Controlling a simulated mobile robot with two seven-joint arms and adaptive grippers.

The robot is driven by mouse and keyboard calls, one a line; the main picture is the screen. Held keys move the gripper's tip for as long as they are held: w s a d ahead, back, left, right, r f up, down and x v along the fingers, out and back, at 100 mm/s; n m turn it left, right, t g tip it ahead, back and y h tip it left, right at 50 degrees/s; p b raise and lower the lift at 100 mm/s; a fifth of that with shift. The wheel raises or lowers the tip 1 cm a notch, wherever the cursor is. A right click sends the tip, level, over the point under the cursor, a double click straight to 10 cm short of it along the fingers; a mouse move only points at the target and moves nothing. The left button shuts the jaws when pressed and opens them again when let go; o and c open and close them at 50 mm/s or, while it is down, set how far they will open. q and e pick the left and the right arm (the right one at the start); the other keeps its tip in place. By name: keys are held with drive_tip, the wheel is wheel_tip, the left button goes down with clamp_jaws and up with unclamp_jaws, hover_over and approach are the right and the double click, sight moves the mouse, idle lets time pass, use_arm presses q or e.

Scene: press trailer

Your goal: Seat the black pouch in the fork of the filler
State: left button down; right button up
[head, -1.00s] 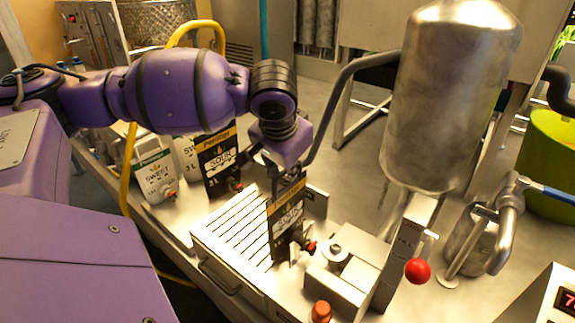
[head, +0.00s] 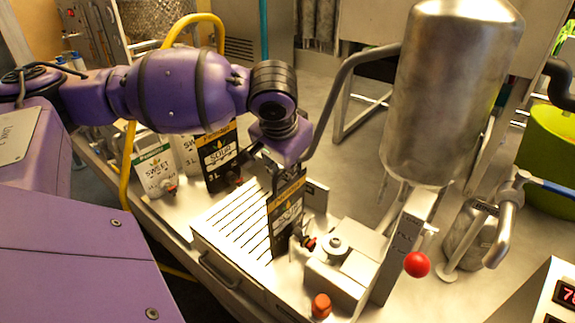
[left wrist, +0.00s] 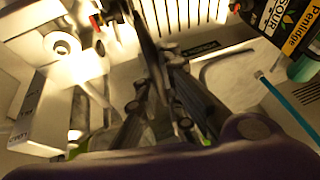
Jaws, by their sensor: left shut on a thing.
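The black pouch (head: 285,220) with a SOUR label hangs upright in my left gripper (head: 287,165), which is shut on its top edge. Its red tap (head: 309,243) points right, close beside the filler's metal block (head: 335,280) with a round fitting on top (head: 334,243). I cannot tell whether the tap touches the fork, which is not clearly visible. In the left wrist view, the gripper's fingers (left wrist: 160,85) close on the dark pouch, seen nearly edge-on, and the round fitting (left wrist: 62,45) shows at upper left. My right gripper is not in view.
Another black SOUR pouch (head: 218,155) and a white SWEET pouch (head: 154,172) stand behind at left. A slatted drain tray (head: 228,218) lies under the held pouch. A tall steel tank (head: 450,90), a red ball knob (head: 417,264) and an orange-red knob (head: 321,305) are at right.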

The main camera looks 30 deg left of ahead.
use_arm(q)
drive_tip(key=shift+f, duration=0.1)
drive_tip(key=c, duration=1.8)
unclamp_jaws()
drive_tip(key=shift+c, duration=0.2)
drive_tip(key=shift+o, duration=0.2)
drive_tip(key=shift+s+r, duration=0.1)
drive_tip(key=shift+r, duration=0.15)
drive_tip(key=v, duration=1.1)
drive_tip(key=shift+s+d+r, duration=0.15)
drive_tip(key=shift+r, duration=0.05)
